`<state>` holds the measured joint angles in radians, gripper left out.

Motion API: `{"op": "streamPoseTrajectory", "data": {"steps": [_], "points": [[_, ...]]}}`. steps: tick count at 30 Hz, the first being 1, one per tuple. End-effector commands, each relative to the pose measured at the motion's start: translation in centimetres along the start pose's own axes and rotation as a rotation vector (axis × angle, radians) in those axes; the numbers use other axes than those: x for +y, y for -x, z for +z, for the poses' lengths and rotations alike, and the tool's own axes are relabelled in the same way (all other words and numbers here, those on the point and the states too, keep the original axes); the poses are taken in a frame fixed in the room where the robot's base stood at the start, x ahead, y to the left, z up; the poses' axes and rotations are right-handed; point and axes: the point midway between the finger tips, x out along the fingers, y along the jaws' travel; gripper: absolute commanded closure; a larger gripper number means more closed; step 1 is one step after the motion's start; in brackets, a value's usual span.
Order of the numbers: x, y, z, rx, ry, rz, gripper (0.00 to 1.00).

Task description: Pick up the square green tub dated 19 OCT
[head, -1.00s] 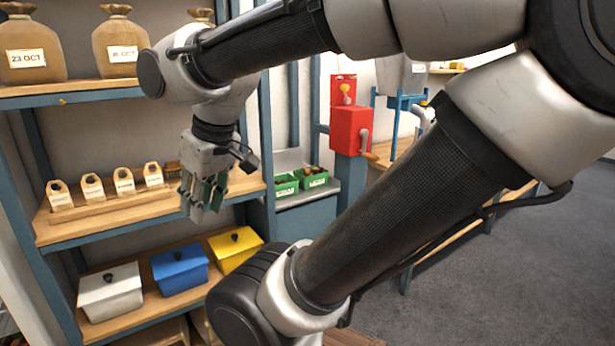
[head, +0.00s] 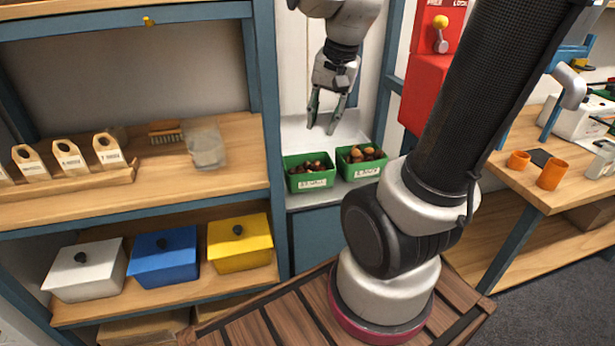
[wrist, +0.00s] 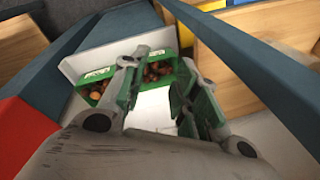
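Two square green tubs of chestnuts stand side by side on a pale shelf: the left tub (head: 309,182) and the right tub (head: 361,170). Each has a white front label too small to read surely, so I cannot tell which says 19 OCT. In the wrist view, both tubs, one at left (wrist: 96,93) and one at right (wrist: 160,79), lie beyond my fingers and are partly hidden by them. My gripper (head: 322,127) points down, open and empty, above and behind the tubs, apart from both. Its spread fingers also show in the wrist view (wrist: 155,98).
A blue post (head: 272,150) stands left of the tubs and a red box (head: 424,92) to their right. Yellow (head: 240,245), blue (head: 163,262) and white (head: 87,273) lidded boxes sit on the lower left shelf. Small paper bags (head: 68,158) stand above them.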

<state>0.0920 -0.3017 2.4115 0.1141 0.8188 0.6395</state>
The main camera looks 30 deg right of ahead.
Motion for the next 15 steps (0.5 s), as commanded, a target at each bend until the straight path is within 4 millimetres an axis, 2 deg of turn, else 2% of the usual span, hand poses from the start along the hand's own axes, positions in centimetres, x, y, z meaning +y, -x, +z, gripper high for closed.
{"op": "streamPoseTrajectory", "data": {"steps": [1,3,9,12,15], "points": [[-0.4,-2.2,-1.3,-0.034,-0.148,0.023,0.70],[-0.9,-5.1,-2.9,-0.063,-0.362,0.045,0.70],[-1.0,-12.6,-6.0,-0.111,-0.854,0.117,0.70],[-0.7,-15.0,-6.7,-0.118,-1.002,0.143,0.70],[-0.5,-16.4,-7.1,-0.120,-1.084,0.156,0.70]]}}
